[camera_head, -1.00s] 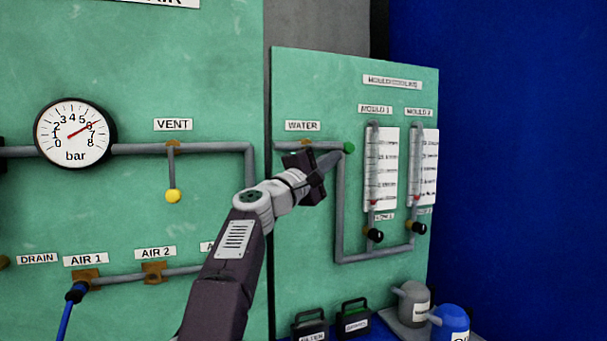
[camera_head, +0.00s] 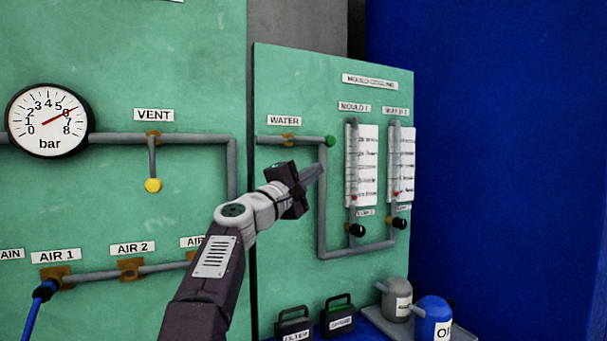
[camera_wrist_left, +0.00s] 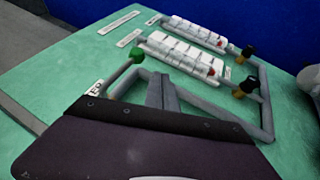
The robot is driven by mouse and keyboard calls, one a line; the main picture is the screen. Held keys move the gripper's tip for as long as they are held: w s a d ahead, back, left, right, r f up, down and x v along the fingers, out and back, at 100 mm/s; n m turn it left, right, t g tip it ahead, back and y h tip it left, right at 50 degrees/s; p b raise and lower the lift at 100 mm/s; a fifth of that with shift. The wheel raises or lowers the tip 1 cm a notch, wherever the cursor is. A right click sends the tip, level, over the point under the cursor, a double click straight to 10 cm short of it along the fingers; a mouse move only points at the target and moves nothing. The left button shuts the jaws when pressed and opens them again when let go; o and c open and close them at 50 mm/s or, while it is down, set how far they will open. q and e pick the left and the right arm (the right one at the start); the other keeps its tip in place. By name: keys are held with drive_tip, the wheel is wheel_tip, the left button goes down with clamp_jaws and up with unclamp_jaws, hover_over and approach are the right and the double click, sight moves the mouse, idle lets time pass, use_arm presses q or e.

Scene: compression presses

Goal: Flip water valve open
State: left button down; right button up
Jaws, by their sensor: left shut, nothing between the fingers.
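The water valve (camera_head: 288,139) is a brass body on the grey pipe under the WATER label (camera_head: 284,121). Its lever lies level along the pipe to the right and ends in a green knob (camera_head: 330,141). The green knob also shows in the left wrist view (camera_wrist_left: 138,55). My left gripper (camera_head: 316,172) is shut and empty, a little below the green knob and apart from it in the picture. Its fingers show in the left wrist view (camera_wrist_left: 160,92), pointing toward the pipework. My right gripper is not in view.
Right of the valve are two flow gauges (camera_head: 353,160) with black knobs (camera_head: 356,230) below. The VENT lever (camera_head: 152,168) hangs down with a yellow knob. Cases (camera_head: 294,325) and cans (camera_head: 397,298) stand below the panel.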

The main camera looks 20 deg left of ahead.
use_arm(q)
drive_tip(key=b+v, duration=0.3)
drive_tip(key=v, duration=0.6)
drive_tip(key=shift+b, duration=0.3)
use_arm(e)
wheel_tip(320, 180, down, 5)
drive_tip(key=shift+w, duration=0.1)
